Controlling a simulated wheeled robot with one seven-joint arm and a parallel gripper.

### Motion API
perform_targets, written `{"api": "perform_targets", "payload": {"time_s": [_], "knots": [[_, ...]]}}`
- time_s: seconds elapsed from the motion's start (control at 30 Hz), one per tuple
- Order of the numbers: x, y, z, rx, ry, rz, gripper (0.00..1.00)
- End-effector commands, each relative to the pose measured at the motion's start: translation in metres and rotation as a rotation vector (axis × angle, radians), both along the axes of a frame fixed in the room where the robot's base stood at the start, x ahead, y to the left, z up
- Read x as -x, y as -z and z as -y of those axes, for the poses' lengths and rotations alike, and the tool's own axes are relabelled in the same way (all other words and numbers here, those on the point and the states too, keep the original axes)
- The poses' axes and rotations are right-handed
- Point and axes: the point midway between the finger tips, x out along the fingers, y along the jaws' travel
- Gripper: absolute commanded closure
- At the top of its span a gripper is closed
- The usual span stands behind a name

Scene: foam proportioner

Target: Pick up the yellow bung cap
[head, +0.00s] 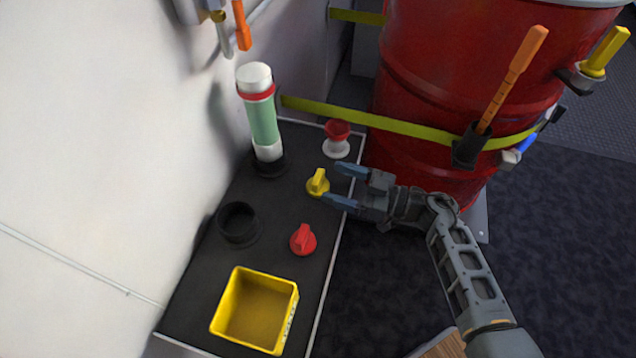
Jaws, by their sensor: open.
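The yellow bung cap (317,185) sits on the black counter top (282,205), near its right edge. It is a round cap with a raised grip on top. My gripper (338,184) comes in from the right, with its two blue-tipped fingers spread apart. The fingertips are just right of the cap, one toward its far side and one toward its near side. Nothing is between the fingers that I can make out. I cannot tell how high the fingers are above the counter.
A red cap (303,240) and a yellow bin (254,312) stand nearer. A black ring holder (238,224) is at the left. A green-and-white cylinder (262,115) stands behind, beside a red-and-white cup (337,138). A large red drum (440,90) stands at the back right.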

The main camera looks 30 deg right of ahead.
Motion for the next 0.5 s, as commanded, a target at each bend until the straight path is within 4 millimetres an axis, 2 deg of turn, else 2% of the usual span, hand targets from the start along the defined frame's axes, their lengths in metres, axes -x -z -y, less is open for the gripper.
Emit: {"api": "perform_targets", "payload": {"time_s": [0.3, 0.5], "knots": [[-0.030, -0.002, -0.029, -0.001, -0.001, 0.001, 0.21], [-0.038, -0.002, -0.036, 0.000, 0.002, 0.000, 0.21]]}}
